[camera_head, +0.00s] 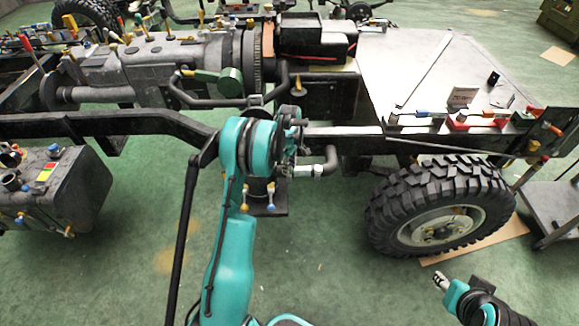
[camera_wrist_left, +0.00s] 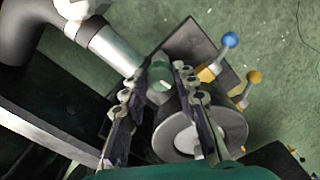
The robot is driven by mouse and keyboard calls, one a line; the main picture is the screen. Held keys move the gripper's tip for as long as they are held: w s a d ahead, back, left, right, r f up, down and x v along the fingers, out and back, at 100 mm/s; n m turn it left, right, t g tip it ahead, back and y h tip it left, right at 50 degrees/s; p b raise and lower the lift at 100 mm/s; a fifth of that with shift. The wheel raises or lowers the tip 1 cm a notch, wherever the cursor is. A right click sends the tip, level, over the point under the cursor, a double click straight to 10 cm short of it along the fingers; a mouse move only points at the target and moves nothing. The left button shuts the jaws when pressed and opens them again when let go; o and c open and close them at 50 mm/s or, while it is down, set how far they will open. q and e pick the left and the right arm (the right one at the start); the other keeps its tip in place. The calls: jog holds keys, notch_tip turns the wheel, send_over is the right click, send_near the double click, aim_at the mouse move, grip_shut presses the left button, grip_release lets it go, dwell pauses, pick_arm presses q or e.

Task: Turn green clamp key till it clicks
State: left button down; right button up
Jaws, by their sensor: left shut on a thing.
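My left gripper (camera_head: 296,142) is at the chassis rail in the head view, beside a dark bent pipe (camera_head: 328,160) with a silver collar (camera_head: 305,171). In the left wrist view my left gripper (camera_wrist_left: 163,74) has its two dark fingers close together, shut on a small green piece that looks like the green clamp key (camera_wrist_left: 160,88). The piece lies beside the silver collar; the fingers hide part of it, and its turn angle is unclear. The key is hidden in the head view. My right gripper (camera_head: 441,281) is low at the right, away from the chassis; its jaw opening is unclear.
A grey round-faced cylinder (camera_wrist_left: 205,138) is close below the left fingers. Blue (camera_wrist_left: 230,40) and yellow (camera_wrist_left: 254,77) knobbed levers stand beside it. A larger green handle (camera_head: 226,79) is on the gearbox behind. A big tyre (camera_head: 390,215) stands at the right.

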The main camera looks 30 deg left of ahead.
pick_arm(q)
jog(key=m, duration=0.5)
jog(key=shift+m, duration=0.3)
jog(key=m, duration=0.5)
jog(key=shift+s+m+p, duration=0.1)
jog(key=shift+m+p, duration=0.2)
jog(key=shift+p, duration=0.05)
jog(key=c, duration=1.2)
grip_release()
jog(key=shift+r, duration=0.1)
notch_tip(320, 180, up, 12)
jog(key=shift+f, duration=0.1)
